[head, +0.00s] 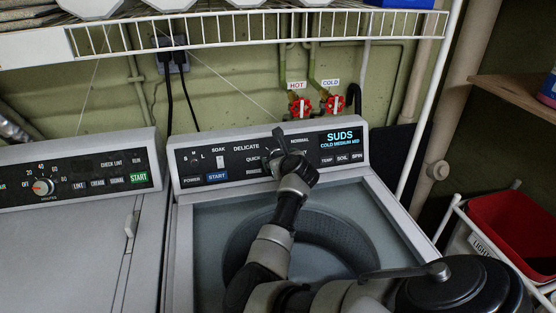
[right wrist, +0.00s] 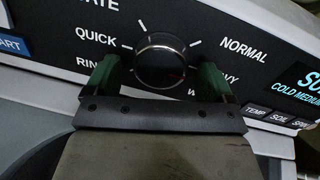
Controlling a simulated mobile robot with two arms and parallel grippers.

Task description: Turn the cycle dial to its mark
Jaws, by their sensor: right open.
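The cycle dial (right wrist: 160,58) is a round black knob with a silver rim on the washer's control panel (head: 232,150). In the right wrist view, QUICK and a partly covered label stand to its left, NORMAL and a partly hidden label to its right. A faint reddish line shows at its lower right. My right gripper (right wrist: 157,76) is open, with a green finger on each side of the dial; I cannot tell whether they touch it. In the head view my right gripper (head: 283,157) covers most of the dial. My left gripper is not in view.
The washer's display (head: 341,139) reads SUDS, COLD MEDIUM MID. Red HOT and COLD valves (head: 300,107) sit on the wall behind. A dryer (head: 75,230) stands at left, a wire shelf (head: 260,30) hangs above, and a red basket (head: 510,225) is at right.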

